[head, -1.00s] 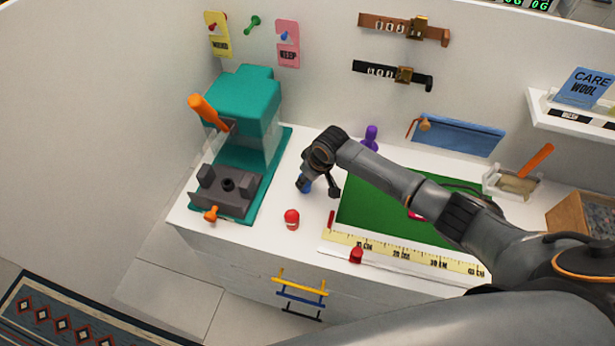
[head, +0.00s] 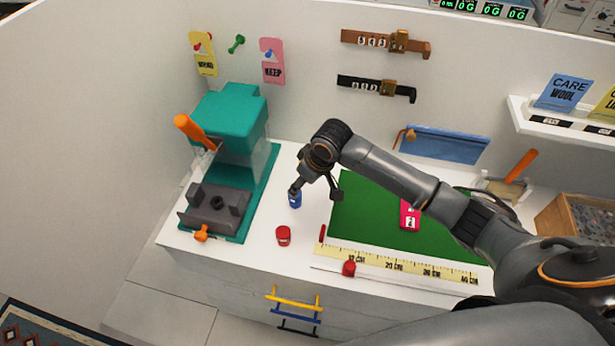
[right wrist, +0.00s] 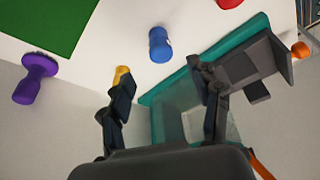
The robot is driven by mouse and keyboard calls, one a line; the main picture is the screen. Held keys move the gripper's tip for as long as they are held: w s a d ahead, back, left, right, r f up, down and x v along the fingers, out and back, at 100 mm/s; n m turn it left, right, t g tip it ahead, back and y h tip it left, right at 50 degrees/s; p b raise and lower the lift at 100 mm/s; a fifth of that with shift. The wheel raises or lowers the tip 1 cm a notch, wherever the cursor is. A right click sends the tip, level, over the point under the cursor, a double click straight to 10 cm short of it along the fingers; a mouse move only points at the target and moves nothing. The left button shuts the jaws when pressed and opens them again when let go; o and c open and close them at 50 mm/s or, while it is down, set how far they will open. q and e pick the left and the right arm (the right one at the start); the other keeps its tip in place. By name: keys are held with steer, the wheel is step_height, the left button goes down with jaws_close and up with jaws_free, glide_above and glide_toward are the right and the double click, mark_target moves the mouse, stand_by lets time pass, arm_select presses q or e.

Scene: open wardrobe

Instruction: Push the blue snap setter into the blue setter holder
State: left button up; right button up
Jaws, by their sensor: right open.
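A small blue cylindrical piece (head: 295,201) stands on the white worktop between the teal press and the green mat. It also shows in the right wrist view (right wrist: 160,44), with a pale mark on its side. I cannot tell setter from holder on it, or whether both are there together. My right gripper (head: 315,191) is open and empty. One finger is close to the blue piece's top in the head view; I cannot tell whether it touches. In the right wrist view the blue piece lies beyond the open fingers (right wrist: 158,76). My left gripper is not in view.
The teal press (head: 227,115) with orange handle stands left. A red piece (head: 283,236) stands in front of the blue one; another red knob (head: 349,269) sits by the yellow ruler (head: 400,266). The green mat (head: 370,215) lies right. A purple piece (right wrist: 35,80) shows in the wrist view.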

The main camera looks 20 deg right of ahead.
steer(key=shift+v, duration=1.7)
